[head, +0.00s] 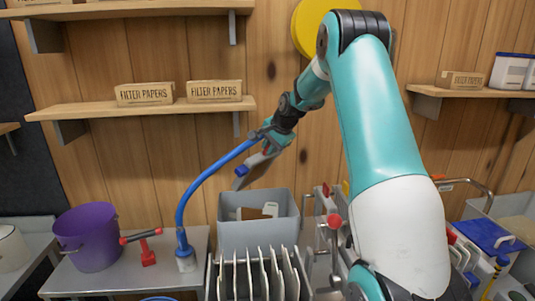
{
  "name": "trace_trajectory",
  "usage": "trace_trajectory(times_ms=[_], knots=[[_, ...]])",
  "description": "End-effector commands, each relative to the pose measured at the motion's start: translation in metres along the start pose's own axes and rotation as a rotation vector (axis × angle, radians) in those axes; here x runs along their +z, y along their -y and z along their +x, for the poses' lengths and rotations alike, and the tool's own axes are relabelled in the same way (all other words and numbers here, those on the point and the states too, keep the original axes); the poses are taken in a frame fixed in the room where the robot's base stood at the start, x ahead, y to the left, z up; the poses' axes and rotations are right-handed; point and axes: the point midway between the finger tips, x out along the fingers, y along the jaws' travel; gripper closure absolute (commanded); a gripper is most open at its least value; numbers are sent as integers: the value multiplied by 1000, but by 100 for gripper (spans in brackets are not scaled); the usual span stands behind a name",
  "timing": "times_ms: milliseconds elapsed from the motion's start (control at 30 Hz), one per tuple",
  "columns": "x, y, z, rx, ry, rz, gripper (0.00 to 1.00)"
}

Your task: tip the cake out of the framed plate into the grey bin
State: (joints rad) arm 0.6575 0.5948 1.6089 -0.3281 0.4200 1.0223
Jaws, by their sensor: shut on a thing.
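My gripper (270,142) is above the grey bin (258,236), in front of the wooden wall. It is shut on a thin pale piece (257,167), which I take to be the framed plate, seen nearly edge-on and tilted down to the left. Blue and red bits show along it. Its face is turned away, so I cannot tell whether cake is on it. The bin stands open below, with a tan piece (250,214) and a small whitish piece (270,209) inside; I cannot tell if either is cake.
A rack of upright pale plates (264,276) stands in front of the bin. A blue hose (207,174) arches from its nozzle (185,255) towards my gripper. A purple bucket (88,236) stands left. A metal frame with red knobs (334,221) is close right of the bin.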

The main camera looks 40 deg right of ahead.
Motion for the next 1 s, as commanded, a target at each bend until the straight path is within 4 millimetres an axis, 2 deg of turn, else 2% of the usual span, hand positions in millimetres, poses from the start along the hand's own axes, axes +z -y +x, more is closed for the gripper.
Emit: trace_trajectory(times_ms=[700, 1000], knots=[[1, -38, 15, -288, -3, 36, 100], [1, -48, 16, -387, -3, 46, 100]])
